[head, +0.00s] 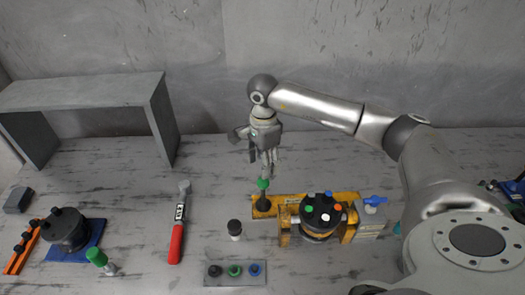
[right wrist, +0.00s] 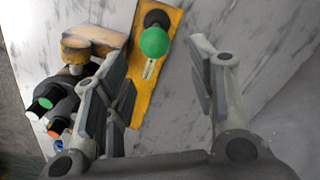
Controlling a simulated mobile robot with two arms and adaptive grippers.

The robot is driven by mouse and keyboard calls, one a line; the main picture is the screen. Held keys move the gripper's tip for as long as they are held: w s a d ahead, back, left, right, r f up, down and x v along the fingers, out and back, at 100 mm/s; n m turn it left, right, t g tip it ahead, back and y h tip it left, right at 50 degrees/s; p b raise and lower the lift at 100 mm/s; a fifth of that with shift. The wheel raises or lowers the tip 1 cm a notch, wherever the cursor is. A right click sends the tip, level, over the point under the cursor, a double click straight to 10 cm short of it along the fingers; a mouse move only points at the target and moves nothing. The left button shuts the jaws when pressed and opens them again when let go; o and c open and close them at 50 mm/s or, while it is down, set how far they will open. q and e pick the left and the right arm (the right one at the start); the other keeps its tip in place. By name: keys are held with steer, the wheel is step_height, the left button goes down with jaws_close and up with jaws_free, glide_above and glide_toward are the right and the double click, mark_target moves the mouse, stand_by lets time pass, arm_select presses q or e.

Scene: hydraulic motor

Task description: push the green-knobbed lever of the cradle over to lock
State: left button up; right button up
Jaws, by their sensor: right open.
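The cradle (head: 290,238) is yellow and holds a black motor (head: 320,213) with coloured caps. Its green-knobbed lever (head: 263,184) stands at the left end of the yellow base, above a dark pivot. In the right wrist view the green knob (right wrist: 154,42) shows at the top, over a slot in the yellow plate (right wrist: 150,80). My right gripper (head: 265,160) points down just above the knob in the head view. In the wrist view its fingers (right wrist: 160,70) are spread and empty, with the knob beyond the gap between them. Contact with the knob cannot be told. My left gripper is out of view.
A blue-handled valve (head: 374,200) stands right of the motor. A small black-capped bottle (head: 235,230) and a grey tray (head: 232,280) with several caps lie in front. A red-handled wrench (head: 178,225) lies left. A grey shelf (head: 90,92) stands at the back left.

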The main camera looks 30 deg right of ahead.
mark_target(263, 183)
steer(key=shift+f, duration=0.15)
steer(key=shift+s+a+f+b, duration=0.2)
steer(key=shift+s+f+b, duration=0.05)
steer(key=shift+f+b, duration=0.3)
steer(key=shift+s+a+f+b, duration=0.15)
steer(key=shift+s+f+b, duration=0.2)
steer(key=shift+f, duration=0.3)
steer(key=f+b, duration=0.2)
steer(key=f, duration=0.1)
steer(key=f+b, duration=0.1)
steer(key=f, duration=0.1)
steer(key=shift+w+d+b, duration=0.1)
steer(key=shift+w+b, duration=0.15)
steer(key=shift+b, duration=0.15)
steer(key=shift+f+b, duration=0.3)
steer(key=shift+f, duration=0.15)
steer(key=shift+c, duration=0.8)
steer(key=c, duration=0.5)
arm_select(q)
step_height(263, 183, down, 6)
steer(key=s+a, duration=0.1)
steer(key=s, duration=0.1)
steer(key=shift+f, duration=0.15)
